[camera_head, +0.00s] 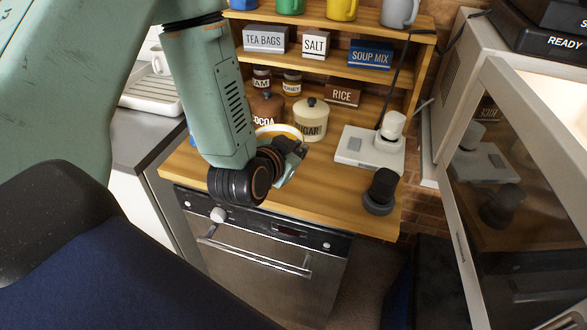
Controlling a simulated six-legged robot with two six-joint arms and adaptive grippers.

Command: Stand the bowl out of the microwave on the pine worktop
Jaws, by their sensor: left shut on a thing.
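My left arm comes in from the upper left, and its gripper (291,156) is over the pine worktop (325,186), shut on a bowl. The bowl (279,131) is pale with a yellow-orange rim; only part of it shows behind the gripper and wrist. I cannot tell whether its base touches the worktop. The microwave (463,55) stands at the right with its door (480,230) swung wide open towards me. My right gripper is not in view.
A cocoa jar (267,108) and a sugar jar (311,120) stand behind the bowl. A white scale-like device (360,150) and a dark round object (380,190) stand on the right of the worktop. Shelves with labelled boxes rise behind. The worktop's front middle is clear.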

